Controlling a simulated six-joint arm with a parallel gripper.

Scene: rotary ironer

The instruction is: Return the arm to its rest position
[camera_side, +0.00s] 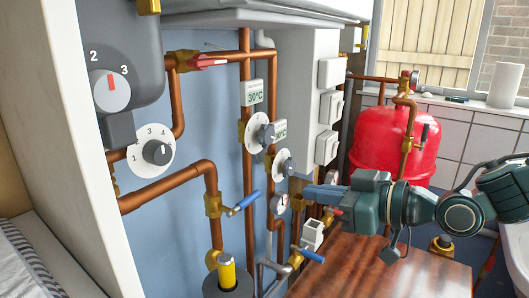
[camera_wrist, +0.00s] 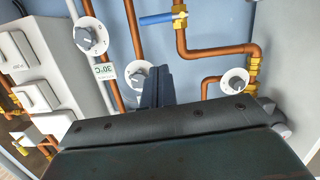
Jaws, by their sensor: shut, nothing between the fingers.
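My gripper (camera_side: 308,190) reaches in from the right in the side view, on my dark green arm, with its blue-grey fingers pointing left toward the pipework. In the wrist view my gripper (camera_wrist: 157,72) shows its two dark fingers together with nothing between them. The fingertips overlap the right edge of a round white dial (camera_wrist: 138,77) there. In the side view a white dial with a grey knob (camera_side: 283,166) is just above and left of the fingertips. I cannot tell the gap between fingers and dial. My arm is stretched out over a wooden surface (camera_side: 385,268).
Copper pipes (camera_side: 247,165) and a blue-handled valve (camera_side: 244,203) lie left of my gripper. A red tank (camera_side: 391,145) stands behind my arm. A pale column with white switch boxes (camera_side: 327,146) rises beyond the dials. A white cabinet edge stands at the far left.

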